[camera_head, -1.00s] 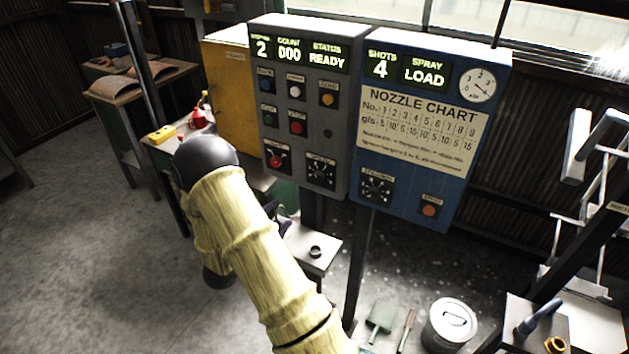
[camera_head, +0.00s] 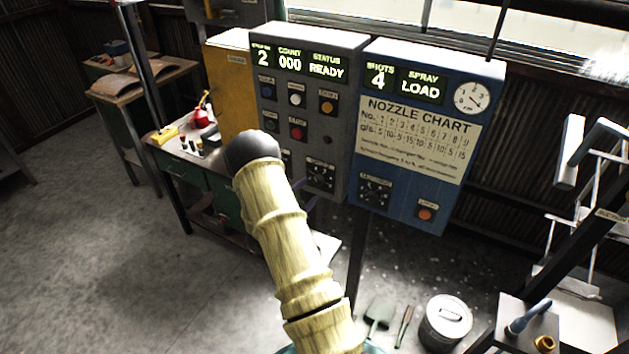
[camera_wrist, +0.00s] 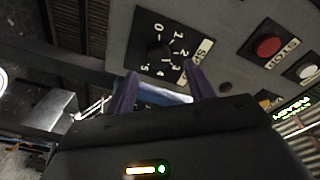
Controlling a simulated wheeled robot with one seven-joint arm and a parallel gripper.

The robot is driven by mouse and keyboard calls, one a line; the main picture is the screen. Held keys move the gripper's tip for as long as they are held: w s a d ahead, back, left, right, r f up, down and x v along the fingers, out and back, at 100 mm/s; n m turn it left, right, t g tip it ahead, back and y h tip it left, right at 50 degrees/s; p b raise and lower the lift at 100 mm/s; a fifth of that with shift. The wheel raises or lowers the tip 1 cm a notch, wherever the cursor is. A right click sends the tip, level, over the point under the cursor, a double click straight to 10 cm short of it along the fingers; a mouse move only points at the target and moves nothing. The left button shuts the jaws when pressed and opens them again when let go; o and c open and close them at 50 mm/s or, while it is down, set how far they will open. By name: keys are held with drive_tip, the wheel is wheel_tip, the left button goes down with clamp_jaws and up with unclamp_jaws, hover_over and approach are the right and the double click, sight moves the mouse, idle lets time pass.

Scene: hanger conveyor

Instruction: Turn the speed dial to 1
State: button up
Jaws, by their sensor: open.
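The speed dial (camera_head: 320,176) is a black round knob on a dark plate, low on the right of the grey control box (camera_head: 352,95). In the wrist view the dial (camera_wrist: 160,49) has numbers from 0 to 5 around it. Its pointer is too dark to read. The display at the top left of the box reads 2. My gripper (camera_wrist: 162,78) is open, its two purple fingers pointing at the dial plate, the knob just beyond and between the tips. I see no contact. In the head view my yellow-sleeved arm hides most of the gripper.
A blue box (camera_head: 418,140) with a nozzle chart, another dial (camera_head: 374,190) and an orange button (camera_head: 426,214) stands close on the right. Red (camera_wrist: 267,47) and white (camera_wrist: 307,70) buttons are near the speed dial. A green bench (camera_head: 185,160) stands left.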

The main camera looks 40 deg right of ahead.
sight(317, 182)
drive_tip(key=p+x, duration=0.1)
drive_tip(key=x, duration=0.3)
drive_tip(key=shift+d, duration=0.2)
drive_tip(key=c, duration=1)
drive_tip(key=shift+o, duration=0.2)
